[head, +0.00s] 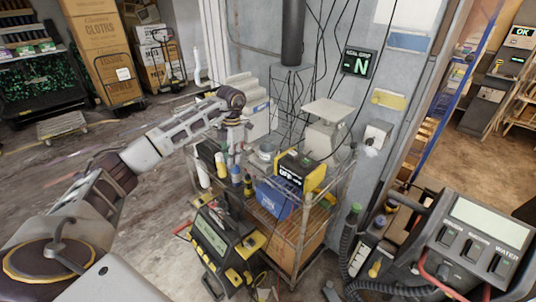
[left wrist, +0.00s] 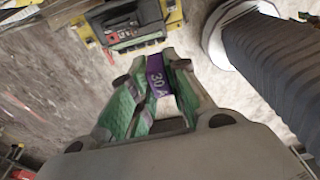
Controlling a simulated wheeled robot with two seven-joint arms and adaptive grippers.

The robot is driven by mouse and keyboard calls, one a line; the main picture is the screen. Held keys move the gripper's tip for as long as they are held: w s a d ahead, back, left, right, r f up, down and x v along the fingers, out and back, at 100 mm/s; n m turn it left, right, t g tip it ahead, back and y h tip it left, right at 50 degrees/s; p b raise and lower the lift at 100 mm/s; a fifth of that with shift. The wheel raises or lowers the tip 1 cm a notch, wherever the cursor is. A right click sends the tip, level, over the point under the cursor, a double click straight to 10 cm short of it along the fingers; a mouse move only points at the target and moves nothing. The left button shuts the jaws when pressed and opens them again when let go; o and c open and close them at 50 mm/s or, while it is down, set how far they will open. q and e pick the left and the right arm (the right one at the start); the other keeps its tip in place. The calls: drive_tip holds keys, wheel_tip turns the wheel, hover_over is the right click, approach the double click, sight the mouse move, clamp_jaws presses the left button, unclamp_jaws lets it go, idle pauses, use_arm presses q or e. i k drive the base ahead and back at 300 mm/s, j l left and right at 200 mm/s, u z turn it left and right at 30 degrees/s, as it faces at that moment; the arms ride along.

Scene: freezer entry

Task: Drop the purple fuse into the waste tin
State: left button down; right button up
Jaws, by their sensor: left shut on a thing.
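My left gripper (head: 236,138) is above the left part of a wire cart in the head view. In the left wrist view its green-padded fingers (left wrist: 157,92) are shut on the purple fuse (left wrist: 157,80), marked "30 A". The fuse is too small to make out in the head view. A small greyish round container (head: 267,152) on the cart top, to the right of the gripper, may be the waste tin; I cannot tell for sure. My right gripper is not in view.
The wire cart (head: 302,222) carries bottles, a yellow-and-black device (head: 299,168) and a blue bin (head: 276,199). A yellow-and-black unit (head: 222,238) stands in front. In the left wrist view a dark ribbed cylinder (left wrist: 270,65) stands close right of the fingers.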

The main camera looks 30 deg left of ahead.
sight(266, 156)
drive_tip(key=i, duration=0.95)
